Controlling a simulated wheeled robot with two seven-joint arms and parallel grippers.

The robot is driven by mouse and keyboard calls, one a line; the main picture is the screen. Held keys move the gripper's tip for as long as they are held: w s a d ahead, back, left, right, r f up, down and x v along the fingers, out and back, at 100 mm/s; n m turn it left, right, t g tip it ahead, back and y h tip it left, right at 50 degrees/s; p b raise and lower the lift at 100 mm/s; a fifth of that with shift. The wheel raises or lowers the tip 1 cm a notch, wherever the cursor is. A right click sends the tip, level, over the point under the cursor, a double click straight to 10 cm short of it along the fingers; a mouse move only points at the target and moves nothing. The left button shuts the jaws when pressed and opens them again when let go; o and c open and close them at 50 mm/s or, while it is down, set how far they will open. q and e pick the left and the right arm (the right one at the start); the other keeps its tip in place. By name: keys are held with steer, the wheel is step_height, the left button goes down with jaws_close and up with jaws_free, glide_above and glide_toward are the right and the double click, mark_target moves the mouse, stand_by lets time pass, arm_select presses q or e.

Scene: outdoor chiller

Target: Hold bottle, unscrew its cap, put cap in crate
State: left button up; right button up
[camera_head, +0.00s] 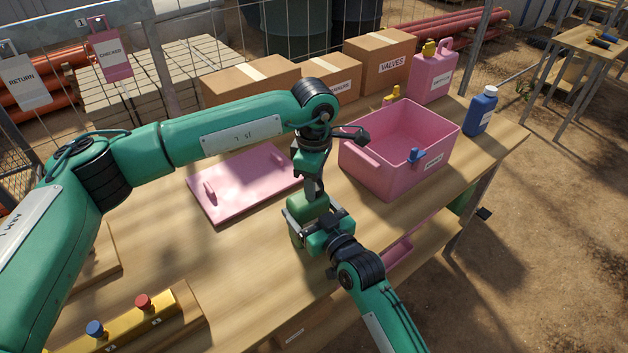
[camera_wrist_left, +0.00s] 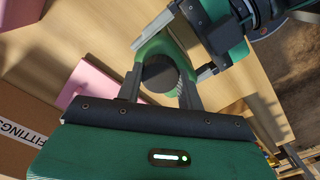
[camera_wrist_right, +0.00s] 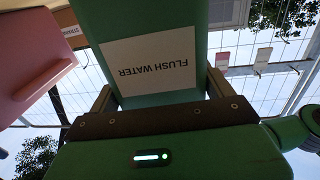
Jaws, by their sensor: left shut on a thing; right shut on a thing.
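A green bottle (camera_head: 307,206) with a white "FLUSH WATER" label stands out in the right wrist view (camera_wrist_right: 150,68), where the label reads upside down. My right gripper (camera_head: 318,232) is shut on the bottle's body from the near side. My left gripper (camera_head: 316,186) comes down from above and is shut on the dark round cap (camera_wrist_left: 160,75), one finger on each side. The cap is on or right at the bottle's top; I cannot tell whether its thread is free. The pink crate (camera_head: 377,180) stands to the right on the table, its inside largely empty as seen.
A pink lid (camera_head: 240,185) lies left of the grippers. A blue bottle (camera_head: 483,112) and a pink jerrycan (camera_head: 432,78) stand right and behind the crate. Cardboard boxes (camera_head: 380,58) line the back. A yellow button box (camera_head: 125,325) sits at the near left.

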arm_select(q)
steer(key=n, duration=0.9)
steer(key=shift+n, duration=0.3)
steer(key=n, duration=0.7)
steer(key=shift+n, duration=0.4)
steer(key=n, duration=0.8)
steer(key=shift+r, duration=0.1)
steer(key=n, duration=0.4)
steer(key=shift+n, duration=0.3)
steer(key=n, duration=0.3)
steer(key=shift+n, duration=0.3)
